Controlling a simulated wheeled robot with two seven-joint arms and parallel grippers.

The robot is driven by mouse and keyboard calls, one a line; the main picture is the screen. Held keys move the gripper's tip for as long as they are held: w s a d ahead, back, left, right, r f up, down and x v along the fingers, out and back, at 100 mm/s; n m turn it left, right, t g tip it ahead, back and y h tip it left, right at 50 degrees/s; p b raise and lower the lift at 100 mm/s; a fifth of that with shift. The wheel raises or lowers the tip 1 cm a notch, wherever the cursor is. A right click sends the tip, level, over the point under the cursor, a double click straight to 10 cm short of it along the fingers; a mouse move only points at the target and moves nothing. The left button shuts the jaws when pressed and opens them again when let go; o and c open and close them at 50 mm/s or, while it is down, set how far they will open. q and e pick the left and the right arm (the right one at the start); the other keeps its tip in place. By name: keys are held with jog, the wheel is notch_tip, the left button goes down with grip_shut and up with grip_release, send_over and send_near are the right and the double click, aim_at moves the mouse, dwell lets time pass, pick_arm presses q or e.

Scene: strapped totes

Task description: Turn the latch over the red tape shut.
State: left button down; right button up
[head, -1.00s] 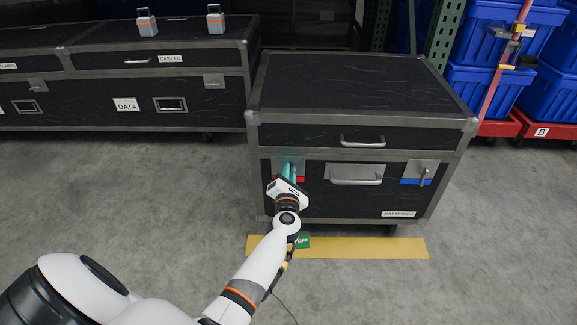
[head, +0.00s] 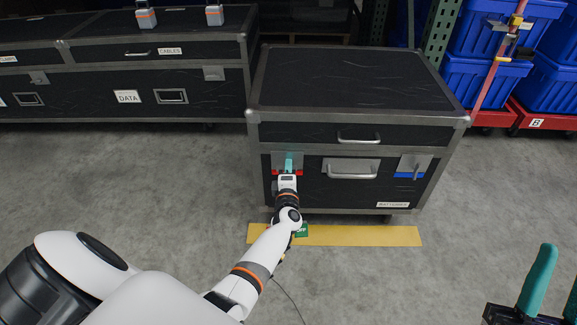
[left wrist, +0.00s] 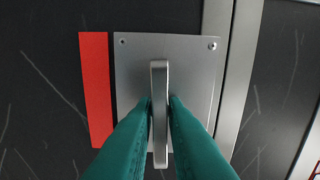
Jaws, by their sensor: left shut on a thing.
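The red tape (head: 274,172) is a short strip under a metal latch plate (head: 279,160) on the front of the black case, at its left. My left gripper (head: 289,160) is at this plate. In the left wrist view its teal fingers (left wrist: 160,110) are shut on the latch handle (left wrist: 160,75), one on each side. There the handle stands over the plate, parallel to the red tape (left wrist: 96,90) and beside it. In the head view the gripper hides the handle. My right gripper (head: 553,290) shows at the bottom right, fingers apart and empty.
The case has a second latch (head: 416,170) over blue tape (head: 408,175), at right, and a middle pull handle (head: 352,173). A yellow floor strip (head: 360,236) lies in front. Blue bins (head: 480,82) stand at the back right.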

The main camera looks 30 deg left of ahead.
pick_arm(q)
jog(key=shift+d+m, duration=0.1)
jog(key=shift+m, duration=0.3)
pick_arm(e)
jog(key=shift+w+f+g, duration=0.4)
jog(key=shift+w+g, duration=0.1)
pick_arm(q)
jog(key=c, duration=1.6)
grip_release()
jog(key=shift+o, duration=0.2)
